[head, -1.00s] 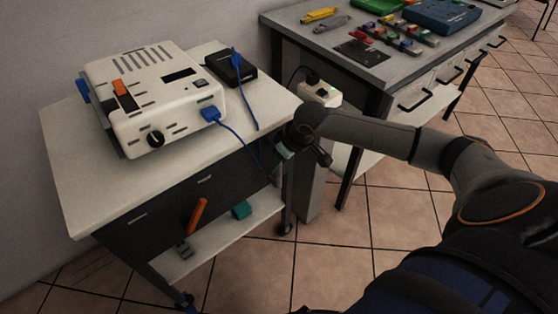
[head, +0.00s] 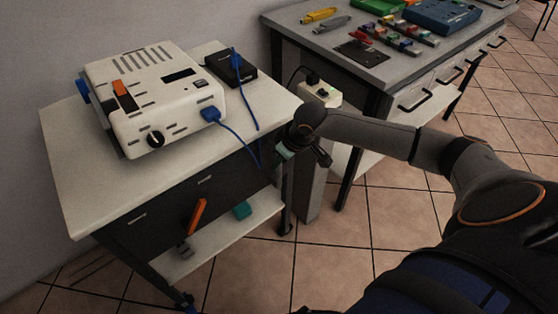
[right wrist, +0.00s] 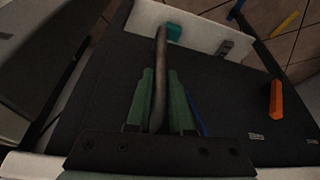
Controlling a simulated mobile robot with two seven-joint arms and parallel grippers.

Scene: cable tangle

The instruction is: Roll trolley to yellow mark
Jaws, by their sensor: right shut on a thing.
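The trolley (head: 90,200) has a white top, a dark drawer body, a low white shelf and wheels. It stands against the wall at the left of the head view. My right gripper (head: 287,155) is at the trolley's right end, just below the top. In the right wrist view its green fingers (right wrist: 160,105) are shut on a grey bar (right wrist: 161,62), apparently the trolley's handle. A yellow strip (right wrist: 286,24) lies on the tiled floor at the upper right of the right wrist view. My left gripper is not in view.
A white device (head: 150,100) and a black box (head: 232,68) with blue cables stand on the trolley. An orange lever (head: 196,216) sticks up at its front. A grey workbench (head: 290,25) and a white socket box (head: 322,92) are close on the right. Tiled floor is open in front.

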